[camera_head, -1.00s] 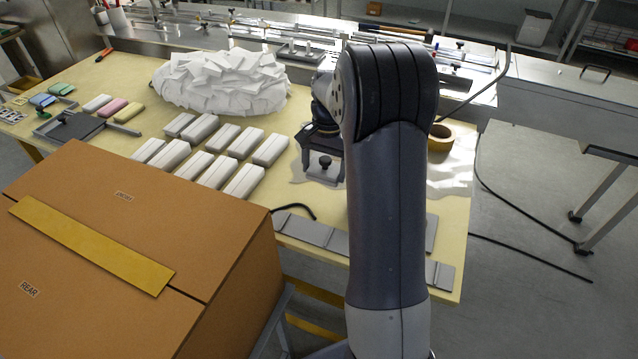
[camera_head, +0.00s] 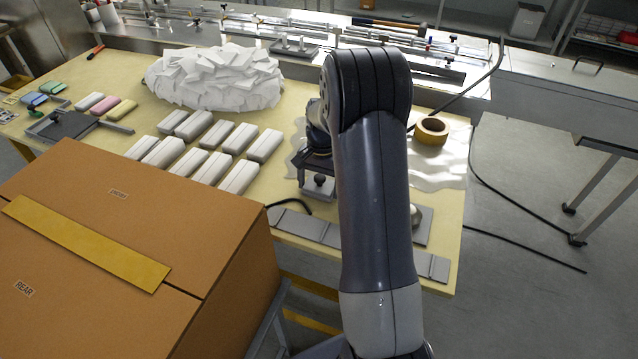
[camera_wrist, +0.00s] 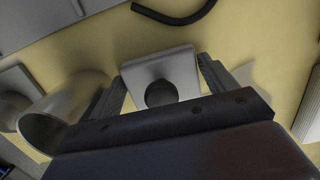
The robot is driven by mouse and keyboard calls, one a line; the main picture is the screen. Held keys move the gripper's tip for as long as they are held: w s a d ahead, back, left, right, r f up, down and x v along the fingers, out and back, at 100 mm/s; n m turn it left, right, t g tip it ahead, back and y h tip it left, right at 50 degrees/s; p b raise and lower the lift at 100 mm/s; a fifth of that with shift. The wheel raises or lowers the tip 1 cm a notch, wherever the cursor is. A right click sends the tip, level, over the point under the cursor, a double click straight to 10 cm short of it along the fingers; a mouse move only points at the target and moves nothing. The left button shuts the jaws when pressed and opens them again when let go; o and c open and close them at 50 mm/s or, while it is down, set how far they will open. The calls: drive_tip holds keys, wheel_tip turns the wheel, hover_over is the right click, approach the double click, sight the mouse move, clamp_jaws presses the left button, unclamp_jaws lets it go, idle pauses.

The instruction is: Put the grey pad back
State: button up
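The grey pad (camera_head: 318,191), a small square plate with a dark round knob, is seen under my gripper (camera_head: 318,176) in the head view. In the wrist view the pad (camera_wrist: 183,66) sits between the two fingers of my gripper (camera_wrist: 162,72), their tips against its opposite side edges. The knob stands between the fingers. The pad appears held above the yellow table; the exact gap cannot be told. My arm hides part of the table behind it.
A row of flat grey plates (camera_head: 297,226) lies along the table's front edge, with a black hooked rod beside it. A silvery cylinder (camera_wrist: 62,112) is close left in the wrist view. Yellow tape (camera_head: 432,131), white blocks (camera_head: 240,177) and a large carton (camera_head: 110,225) stand around.

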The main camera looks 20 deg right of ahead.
sight(319, 179)
drive_tip(key=shift+o, duration=0.5)
drive_tip(key=shift+r, duration=0.2)
wheel_tip(319, 179, up, 12)
drive_tip(key=w+d, duration=0.1)
drive_tip(key=shift+f, duration=0.15)
drive_tip(key=f, duration=0.8)
drive_tip(key=s+a+f, duration=0.1)
drive_tip(key=f, duration=0.3)
drive_tip(key=shift+f, duration=0.2)
wheel_tip(319, 179, up, 3)
drive_tip(key=shift+r, duration=0.65)
drive_tip(key=shift+f, duration=0.1)
